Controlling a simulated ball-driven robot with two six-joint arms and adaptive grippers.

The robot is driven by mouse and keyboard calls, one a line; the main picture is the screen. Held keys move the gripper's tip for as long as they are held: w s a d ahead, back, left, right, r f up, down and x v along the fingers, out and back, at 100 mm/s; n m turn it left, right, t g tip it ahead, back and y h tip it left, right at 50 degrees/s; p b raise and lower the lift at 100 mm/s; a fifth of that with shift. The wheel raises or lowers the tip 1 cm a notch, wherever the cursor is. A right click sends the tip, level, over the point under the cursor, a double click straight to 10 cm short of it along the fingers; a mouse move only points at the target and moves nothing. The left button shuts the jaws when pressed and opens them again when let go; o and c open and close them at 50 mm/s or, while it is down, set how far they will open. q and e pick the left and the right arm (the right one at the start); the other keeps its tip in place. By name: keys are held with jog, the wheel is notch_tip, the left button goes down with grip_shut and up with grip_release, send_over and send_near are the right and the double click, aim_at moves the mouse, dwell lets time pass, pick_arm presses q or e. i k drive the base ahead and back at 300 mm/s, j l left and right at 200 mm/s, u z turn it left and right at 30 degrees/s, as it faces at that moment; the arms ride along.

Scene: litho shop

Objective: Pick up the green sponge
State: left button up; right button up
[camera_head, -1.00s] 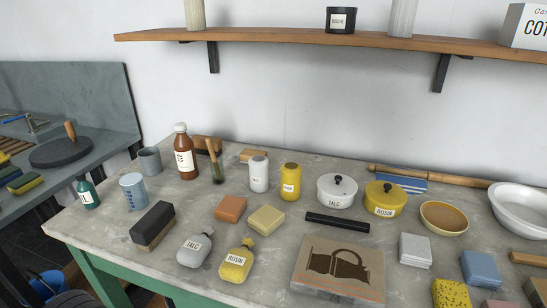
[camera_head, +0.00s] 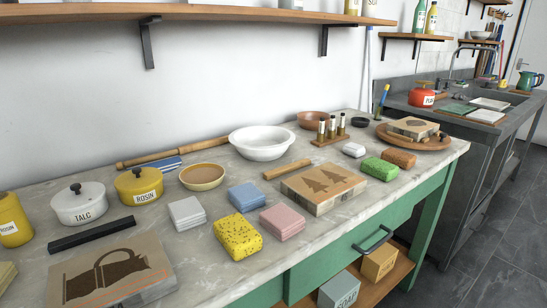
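The green sponge (camera_head: 380,168) lies flat toward the right end of the grey stone-topped table (camera_head: 300,222), near its front edge. A brown-orange sponge (camera_head: 400,158) lies just behind and to the right of it. A litho stone with a two-tree picture (camera_head: 325,186) is to its left, apart from it. Neither of my grippers shows in the head view.
A small white block (camera_head: 354,150) lies behind the green sponge. A yellow speckled sponge (camera_head: 237,237), a pink stack (camera_head: 282,222) and a blue stack (camera_head: 247,197) lie left of the tree stone. A round wooden tray (camera_head: 385,135) stands behind right. Grey floor (camera_head: 490,220) shows at right.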

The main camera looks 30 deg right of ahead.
aim_at(381, 169)
jog(key=z, duration=1.7)
